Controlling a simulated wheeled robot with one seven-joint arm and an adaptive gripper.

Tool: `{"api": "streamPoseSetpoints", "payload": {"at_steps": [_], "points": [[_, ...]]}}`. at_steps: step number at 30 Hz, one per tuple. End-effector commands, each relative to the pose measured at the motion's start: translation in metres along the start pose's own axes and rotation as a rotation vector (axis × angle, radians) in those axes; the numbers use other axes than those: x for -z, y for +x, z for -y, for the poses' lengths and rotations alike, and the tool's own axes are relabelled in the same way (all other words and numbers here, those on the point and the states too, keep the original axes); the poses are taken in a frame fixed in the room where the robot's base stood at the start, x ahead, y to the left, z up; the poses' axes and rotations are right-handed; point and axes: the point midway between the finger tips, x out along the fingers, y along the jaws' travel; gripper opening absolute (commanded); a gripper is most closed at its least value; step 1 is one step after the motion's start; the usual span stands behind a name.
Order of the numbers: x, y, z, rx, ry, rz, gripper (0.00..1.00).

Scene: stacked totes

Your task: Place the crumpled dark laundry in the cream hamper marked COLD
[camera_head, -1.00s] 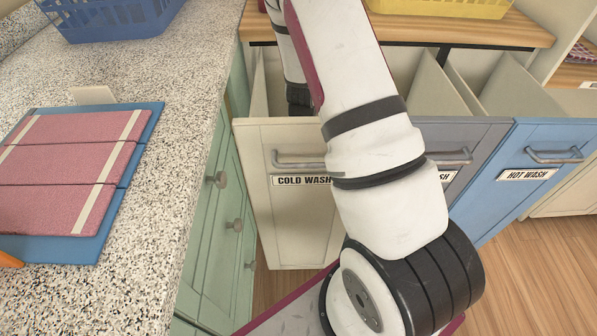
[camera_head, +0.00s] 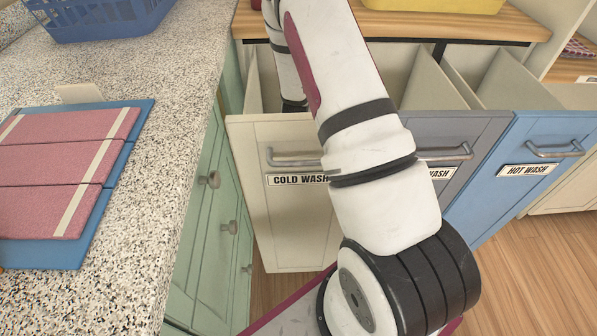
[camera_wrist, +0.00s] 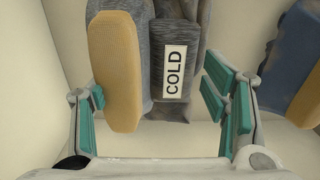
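The cream hamper (camera_head: 290,220) is a pulled-out bin with a "COLD WASH" label on its front. My arm reaches down into it, and my gripper is hidden there in the head view. In the wrist view, my gripper (camera_wrist: 157,88) is open, its teal-padded fingers spread apart inside cream walls (camera_wrist: 45,130). Crumpled dark grey laundry (camera_wrist: 172,110) with a white "COLD" tag lies between and beyond the fingers. I cannot tell whether the fingers touch it. A tan-yellow piece (camera_wrist: 115,70) lies beside it, close to the left finger.
A blue cloth-like piece (camera_wrist: 292,60) shows at the right of the wrist view. A grey bin (camera_head: 450,135) and a blue "HOT WASH" bin (camera_head: 500,210) stand right of the cream hamper. The speckled counter (camera_head: 140,180) at left holds folded pink cloth (camera_head: 60,150) and a blue basket (camera_head: 110,20).

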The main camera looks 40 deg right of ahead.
Motion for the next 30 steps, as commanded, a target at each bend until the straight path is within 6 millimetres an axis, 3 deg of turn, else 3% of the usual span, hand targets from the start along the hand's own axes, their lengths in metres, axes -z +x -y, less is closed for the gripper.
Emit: {"api": "streamPoseSetpoints", "payload": {"at_steps": [14, 30], "points": [[0.0, -0.004, 0.0, 0.0, 0.0, 0.0, 0.86], [0.0, -0.102, 0.0, 0.002, -0.001, 0.0, 0.86]]}}
